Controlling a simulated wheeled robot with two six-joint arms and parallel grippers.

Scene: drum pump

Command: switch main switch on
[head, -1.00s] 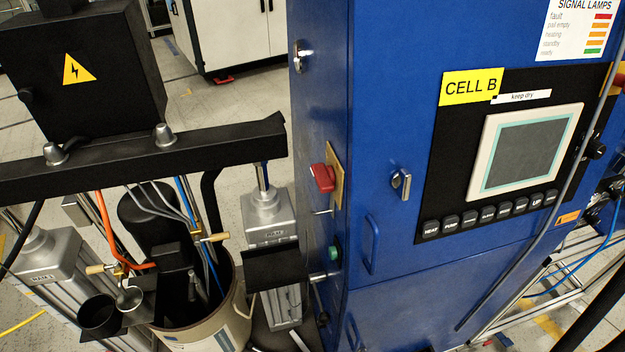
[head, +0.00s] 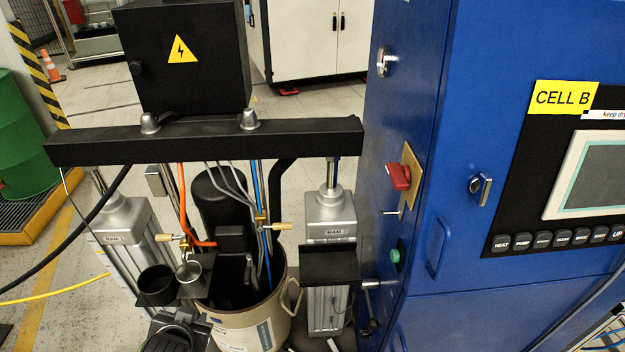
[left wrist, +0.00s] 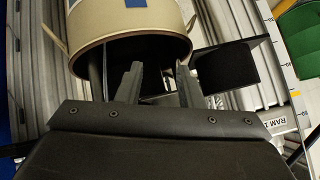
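The main switch (head: 398,176) is a red handle on a yellow-tan plate on the left side wall of the blue cabinet (head: 440,120). The handle sits slightly tilted in the head view, and its exact setting cannot be read. My left gripper (left wrist: 159,82) shows in the left wrist view with its two fingers apart and nothing between them. It points toward the beige drum (left wrist: 130,45), well away from the switch, which is not in the wrist view. A dark part at the bottom left of the head view looks like my left arm. My right gripper is out of view.
A green button (head: 395,256) sits below the switch. A black crossbeam (head: 205,142) carrying a black box (head: 185,60) spans the drum (head: 265,325) and two rams, left of the switch. Cups on a black bracket (head: 190,288) stand in front. Floor shows behind the beam.

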